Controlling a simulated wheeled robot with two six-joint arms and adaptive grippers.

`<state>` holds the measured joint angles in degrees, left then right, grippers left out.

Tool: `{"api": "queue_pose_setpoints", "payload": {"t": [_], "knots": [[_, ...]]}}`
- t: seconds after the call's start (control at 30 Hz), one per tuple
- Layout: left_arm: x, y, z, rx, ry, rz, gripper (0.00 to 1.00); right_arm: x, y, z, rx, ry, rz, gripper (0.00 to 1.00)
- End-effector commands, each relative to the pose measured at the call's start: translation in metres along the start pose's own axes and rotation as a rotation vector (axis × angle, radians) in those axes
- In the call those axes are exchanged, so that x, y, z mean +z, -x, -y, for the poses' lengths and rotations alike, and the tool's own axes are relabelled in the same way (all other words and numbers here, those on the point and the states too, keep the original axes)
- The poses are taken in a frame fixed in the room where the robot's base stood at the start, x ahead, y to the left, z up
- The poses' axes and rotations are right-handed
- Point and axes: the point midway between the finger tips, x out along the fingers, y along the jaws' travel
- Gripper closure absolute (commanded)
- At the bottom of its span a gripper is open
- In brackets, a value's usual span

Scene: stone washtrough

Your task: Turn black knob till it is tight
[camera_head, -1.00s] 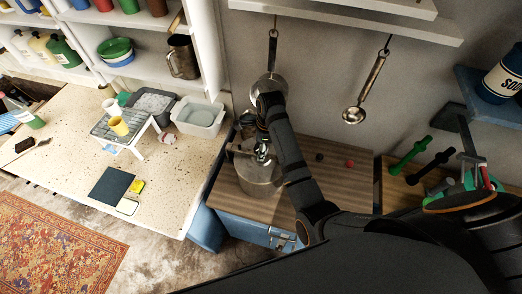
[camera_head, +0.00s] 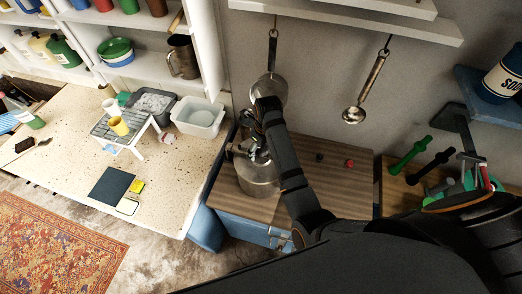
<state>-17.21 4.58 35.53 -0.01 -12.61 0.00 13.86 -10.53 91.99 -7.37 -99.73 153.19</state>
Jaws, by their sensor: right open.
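A small black knob (camera_head: 319,157) sits on the wooden worktop, to the left of a small red knob (camera_head: 349,163). A metal pot (camera_head: 258,180) stands on the left part of the same worktop. My right gripper (camera_head: 257,150) is over the top of the pot, left of the black knob and apart from it. It is open, and its fingers are small and partly hidden by my arm and the pot fittings. I cannot tell whether they touch the pot. My left gripper does not show.
A ladle (camera_head: 365,90) and a pan (camera_head: 268,88) hang on the wall behind. Green (camera_head: 410,152) and black (camera_head: 438,166) handle-like pieces lie to the right. A speckled counter (camera_head: 70,170) with a wire rack (camera_head: 122,128) and a basin (camera_head: 199,117) is at left. The worktop's middle is fairly clear.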

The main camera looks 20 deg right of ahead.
Motion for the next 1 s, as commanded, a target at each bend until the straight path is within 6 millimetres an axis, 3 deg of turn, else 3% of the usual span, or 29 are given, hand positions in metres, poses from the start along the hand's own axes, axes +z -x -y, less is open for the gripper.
{"api": "queue_pose_setpoints", "payload": {"t": [0.23,0.33,0.8,1.0], "knots": [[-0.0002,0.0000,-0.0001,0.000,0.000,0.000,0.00,0.0003,0.0004,0.0003,0.000,0.003,0.001,0.24],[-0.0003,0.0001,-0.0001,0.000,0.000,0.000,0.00,0.0005,0.0005,0.0007,0.010,0.094,0.001,0.24],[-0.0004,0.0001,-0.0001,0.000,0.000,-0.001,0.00,0.0007,0.0007,0.0008,0.135,1.111,-0.001,0.24],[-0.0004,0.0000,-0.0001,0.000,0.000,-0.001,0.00,0.0006,0.0006,0.0005,0.166,1.374,0.000,0.24]]}}
